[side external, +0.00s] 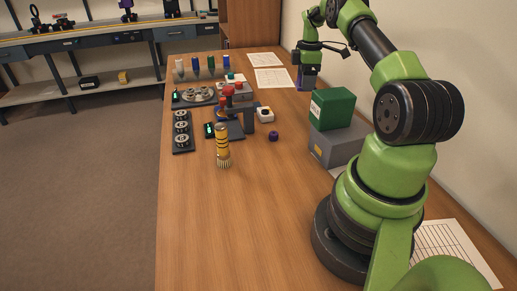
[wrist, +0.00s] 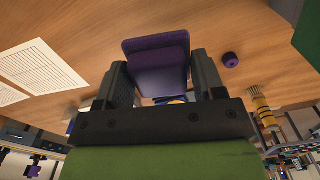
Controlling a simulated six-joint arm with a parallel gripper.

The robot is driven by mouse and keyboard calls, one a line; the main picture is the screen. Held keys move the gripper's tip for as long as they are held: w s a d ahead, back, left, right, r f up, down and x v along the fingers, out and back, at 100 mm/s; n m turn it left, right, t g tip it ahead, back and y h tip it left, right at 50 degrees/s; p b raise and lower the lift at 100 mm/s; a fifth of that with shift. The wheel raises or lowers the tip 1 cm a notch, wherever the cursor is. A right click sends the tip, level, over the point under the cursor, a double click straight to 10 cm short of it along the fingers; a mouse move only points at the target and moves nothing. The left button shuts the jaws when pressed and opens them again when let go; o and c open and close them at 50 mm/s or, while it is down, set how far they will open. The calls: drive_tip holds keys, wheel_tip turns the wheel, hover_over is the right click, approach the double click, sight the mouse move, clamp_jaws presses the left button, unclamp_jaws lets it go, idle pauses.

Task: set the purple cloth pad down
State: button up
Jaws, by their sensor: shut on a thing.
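The purple cloth pad (wrist: 158,52) is between the two dark fingers of my gripper (wrist: 160,85) in the wrist view. The fingers are shut on it, and its flat face sticks out past the fingertips. In the side external view my gripper (side external: 305,80) hangs above the far right part of the wooden table, near the wall. The pad is small and mostly hard to make out there. It is held up, apart from the tabletop.
A green box (side external: 332,108) stands on a grey box (side external: 338,143) right of the table's middle. A small purple round piece (side external: 273,136) and a yellow banded brush (side external: 222,146) stand nearby. Paper sheets (side external: 273,78) lie at the back. The front left table is clear.

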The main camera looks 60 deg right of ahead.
drive_tip(key=w+a+r+m, duration=0.1)
drive_tip(key=w+a+r, duration=0.2)
drive_tip(key=a, duration=0.5)
drive_tip(key=w+a+r+m, duration=0.1)
drive_tip(key=w+a+r, duration=0.15)
drive_tip(key=a, duration=0.45)
drive_tip(key=w+a+r+m, duration=0.1)
drive_tip(key=w+a+r, duration=0.25)
drive_tip(key=a, duration=0.45)
drive_tip(key=n, duration=1.4)
hover_over(227, 208)
wheel_tip(227, 208, down, 9)
drive_tip(key=shift+n, duration=0.4)
wheel_tip(227, 208, down, 5)
drive_tip(key=shift+r, duration=0.1)
drive_tip(key=shift+f, duration=2.5)
